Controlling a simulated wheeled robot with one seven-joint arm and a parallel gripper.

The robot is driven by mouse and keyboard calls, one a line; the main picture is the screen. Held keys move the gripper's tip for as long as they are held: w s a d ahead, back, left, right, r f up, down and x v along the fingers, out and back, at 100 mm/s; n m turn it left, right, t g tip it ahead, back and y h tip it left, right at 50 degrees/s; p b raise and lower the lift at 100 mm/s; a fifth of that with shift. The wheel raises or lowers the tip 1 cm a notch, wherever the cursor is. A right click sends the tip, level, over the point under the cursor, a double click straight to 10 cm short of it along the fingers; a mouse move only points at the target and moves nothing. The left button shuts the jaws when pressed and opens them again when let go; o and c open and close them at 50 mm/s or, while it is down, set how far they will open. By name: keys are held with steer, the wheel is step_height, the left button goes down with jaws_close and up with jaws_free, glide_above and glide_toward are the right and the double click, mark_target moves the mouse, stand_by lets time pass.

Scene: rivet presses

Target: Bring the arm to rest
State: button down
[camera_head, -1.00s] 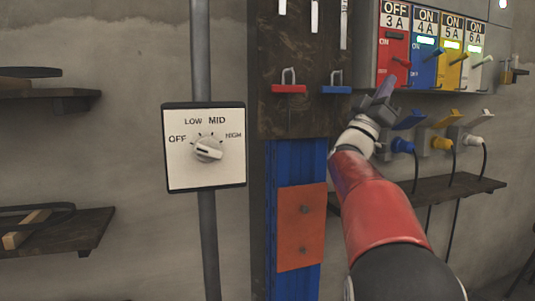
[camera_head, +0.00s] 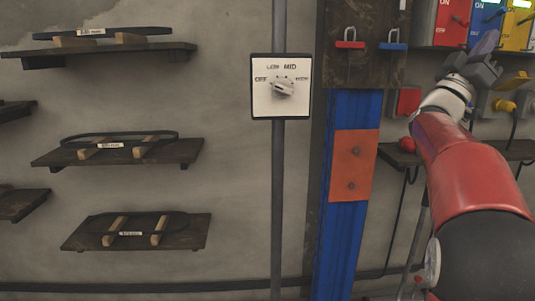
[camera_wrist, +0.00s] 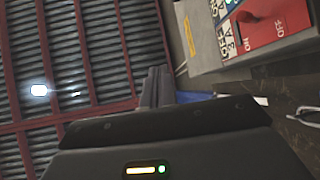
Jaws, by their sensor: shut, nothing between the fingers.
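My arm, red and white with a dark lower part, reaches up from the lower right in the head view. My gripper (camera_head: 486,44) is at its top end, in front of the coloured switch panel and above the sockets. In the wrist view the gripper fingers (camera_wrist: 156,88) point up and lie together, with nothing between them. The switch panel (camera_head: 452,24) has red, blue and yellow sections. Its red switch (camera_wrist: 275,22) also shows in the wrist view, to the right of the fingers, apart from them.
A dial box (camera_head: 281,105) is on a pole in the middle. Red and blue padlocks (camera_head: 350,44) hang on a dark board left of my arm. Shelves (camera_head: 120,151) with belts line the left wall. A red plug (camera_head: 407,144) is by a shelf behind my arm. Wall space between shelves and pole is bare.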

steer(key=w+a+f+n+t+y+p, duration=0.1)
steer(key=w+a+f+n+t+y, duration=0.15)
steer(key=a+n+t+y, duration=0.45)
steer(key=w+a+f+n+t+y, duration=0.1)
steer(key=a+f+n+t+y, duration=0.25)
steer(key=y, duration=0.55)
steer(key=s+a+f+n+g+y+p, duration=0.1)
steer(key=s+a+f+g+y, duration=0.1)
steer(key=s+a+f+y, duration=0.25)
steer(key=s+a+f+n+g+y, duration=0.1)
steer(key=a+f+y, duration=0.35)
steer(key=f, duration=0.35)
steer(key=s+a+f+g, duration=0.3)
steer(key=s+f, duration=0.5)
steer(key=s+a+f+m+g+y, duration=0.1)
steer(key=s+f+g, duration=0.3)
steer(key=s+f, duration=0.4)
steer(key=s+a+f+g+p, duration=0.1)
steer(key=s+a+f+g, duration=0.3)
steer(key=s+f, duration=0.4)
steer(key=shift+s+a+f+m+y, duration=0.15)
steer(key=shift+a+m+y, duration=0.15)
steer(key=shift+m, duration=0.05)
